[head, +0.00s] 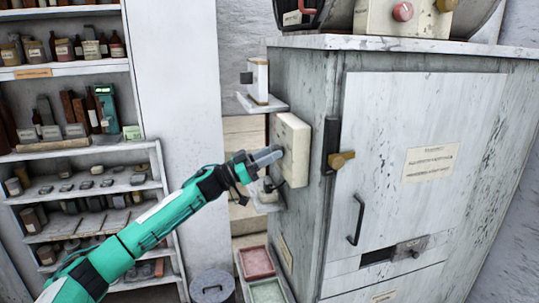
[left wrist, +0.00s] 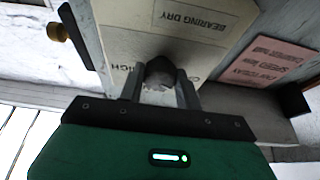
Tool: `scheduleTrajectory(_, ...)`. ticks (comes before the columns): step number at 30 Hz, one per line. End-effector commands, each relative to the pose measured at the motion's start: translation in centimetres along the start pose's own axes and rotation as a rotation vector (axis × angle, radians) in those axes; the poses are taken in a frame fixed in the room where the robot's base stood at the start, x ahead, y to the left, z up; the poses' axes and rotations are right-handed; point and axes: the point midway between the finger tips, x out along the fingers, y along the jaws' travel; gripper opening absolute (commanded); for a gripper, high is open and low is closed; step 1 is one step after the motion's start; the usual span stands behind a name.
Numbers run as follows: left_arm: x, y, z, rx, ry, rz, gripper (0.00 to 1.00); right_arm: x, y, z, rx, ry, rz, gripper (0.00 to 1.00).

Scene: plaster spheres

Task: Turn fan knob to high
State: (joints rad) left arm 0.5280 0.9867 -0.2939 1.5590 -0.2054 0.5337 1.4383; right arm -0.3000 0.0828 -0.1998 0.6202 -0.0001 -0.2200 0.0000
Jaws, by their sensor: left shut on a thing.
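A cream control box (head: 291,150) is fixed to the side of the grey cabinet, and its plate (left wrist: 125,35) fills the upper middle of the left wrist view. A dark round knob (left wrist: 160,72) stands out from this plate. My left gripper (head: 278,154) reaches the box from the left, and its fingers (left wrist: 160,88) are shut on the knob, one on each side. Print reading "BEARING DRY" shows above the knob; other letters beside it are partly hidden by the fingers. No pointer mark on the knob can be made out. My right gripper is not in view.
The cabinet door (head: 420,150) has a brass knob (head: 342,160) and a dark handle (head: 356,220). A small shelf (head: 262,103) juts out above the box. Shelves of bottles (head: 70,70) stand left. A bin (head: 212,285) and trays (head: 257,262) lie below.

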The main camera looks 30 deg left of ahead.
Motion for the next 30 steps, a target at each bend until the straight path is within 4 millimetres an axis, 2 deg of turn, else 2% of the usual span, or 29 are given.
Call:
scheduleTrajectory(11, -0.1, -0.1, 0.1, 0.111, 0.001, 0.045, 0.11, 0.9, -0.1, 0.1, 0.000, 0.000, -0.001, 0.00)
scheduleTrajectory(30, 0.0, -0.5, -0.1, 0.648, 0.001, 0.266, 0.11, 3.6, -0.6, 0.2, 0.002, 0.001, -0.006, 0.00)
